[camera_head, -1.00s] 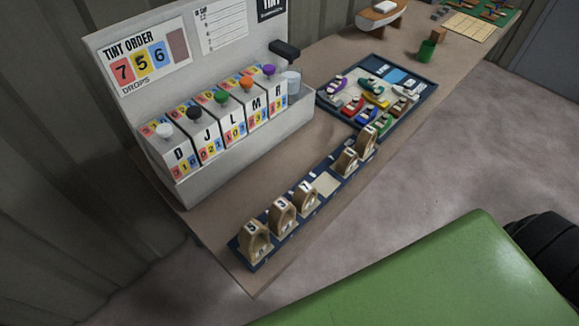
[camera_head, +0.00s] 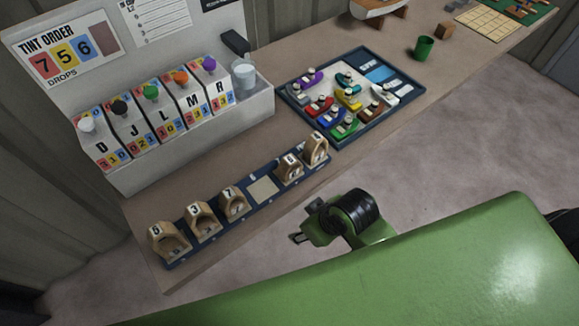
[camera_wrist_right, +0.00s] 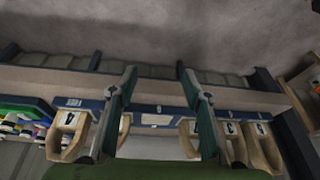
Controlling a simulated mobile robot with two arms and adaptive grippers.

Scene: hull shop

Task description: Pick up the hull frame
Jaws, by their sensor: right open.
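Several wooden arch-shaped hull frames with number plates stand upright in a dark blue rack (camera_head: 222,229) along the table's front edge. Three, including the frame marked 3 (camera_head: 203,222) and the frame marked 7 (camera_head: 235,204), are left of a bare pale pad (camera_head: 263,189); two, including the far-end frame (camera_head: 316,150), are right of it. My right gripper (camera_head: 298,237) is beside the rack, off the table's front edge, apart from the frames. In the wrist view its open fingers (camera_wrist_right: 156,72) have nothing between them; frames (camera_wrist_right: 68,132) show on both sides. My left gripper is not visible.
A tint dispenser (camera_head: 185,125) with lettered bottles stands at the back left. A blue tray of small colored boats (camera_head: 345,138) lies behind the rack, near a green cup (camera_head: 425,47). Open floor lies right of the table.

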